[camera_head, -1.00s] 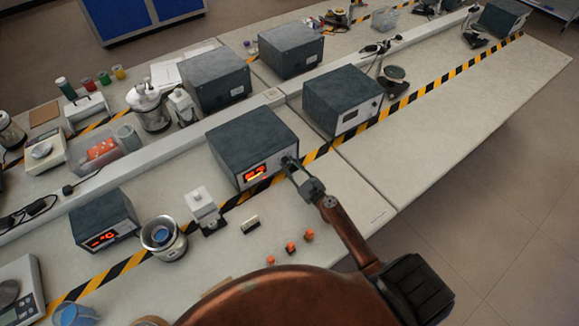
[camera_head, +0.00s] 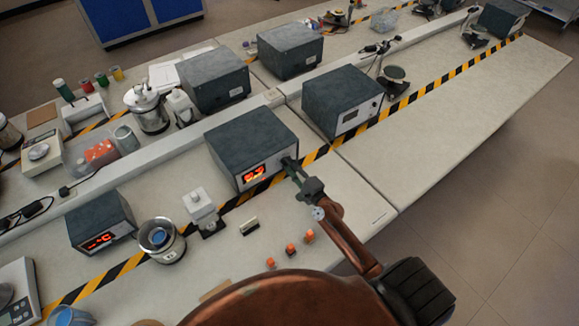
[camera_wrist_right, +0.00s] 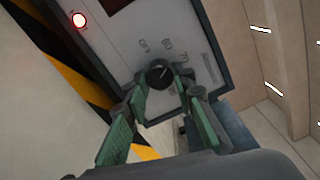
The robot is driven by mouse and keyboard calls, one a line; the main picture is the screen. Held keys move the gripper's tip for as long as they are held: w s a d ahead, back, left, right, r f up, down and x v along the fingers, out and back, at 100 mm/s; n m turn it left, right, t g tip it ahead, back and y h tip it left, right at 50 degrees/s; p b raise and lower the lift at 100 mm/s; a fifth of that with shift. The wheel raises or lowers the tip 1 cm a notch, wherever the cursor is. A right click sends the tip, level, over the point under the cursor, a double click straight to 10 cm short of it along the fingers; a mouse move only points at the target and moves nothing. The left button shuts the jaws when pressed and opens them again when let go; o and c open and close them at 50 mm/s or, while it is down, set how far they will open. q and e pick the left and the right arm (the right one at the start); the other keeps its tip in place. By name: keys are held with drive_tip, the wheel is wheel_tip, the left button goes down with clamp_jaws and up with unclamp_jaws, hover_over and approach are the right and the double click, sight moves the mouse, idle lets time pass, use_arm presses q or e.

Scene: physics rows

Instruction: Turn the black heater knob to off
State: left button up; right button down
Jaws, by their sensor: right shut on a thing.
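The black heater knob (camera_wrist_right: 158,73) is on the light front panel of the grey heater box (camera_head: 252,140), at the panel's right end. In the right wrist view, printed marks including OFF (camera_wrist_right: 144,44) run in an arc beside it. The knob has a small light mark, but I cannot tell exactly where it points. My right gripper (camera_wrist_right: 161,84) has its green fingers on both sides of the knob and is shut on it. In the head view the right gripper (camera_head: 291,165) largely hides the knob. The red display (camera_head: 254,173) is lit. My left gripper is not in view.
A similar grey box (camera_head: 343,97) stands to the right. A white-topped device (camera_head: 200,205), a metal pot (camera_head: 161,238) and a smaller box with a red display (camera_head: 100,220) are to the left. Several small orange-topped items (camera_head: 291,249) lie in front. The right bench top is clear.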

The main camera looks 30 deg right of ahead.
drive_tip(key=n+p, duration=0.2)
drive_tip(key=n, duration=0.9)
drive_tip(key=shift+n, duration=0.3)
idle(0.4)
drive_tip(key=c, duration=1.6)
unclamp_jaws()
drive_tip(key=s, duration=1.2)
drive_tip(key=shift+d, duration=0.45)
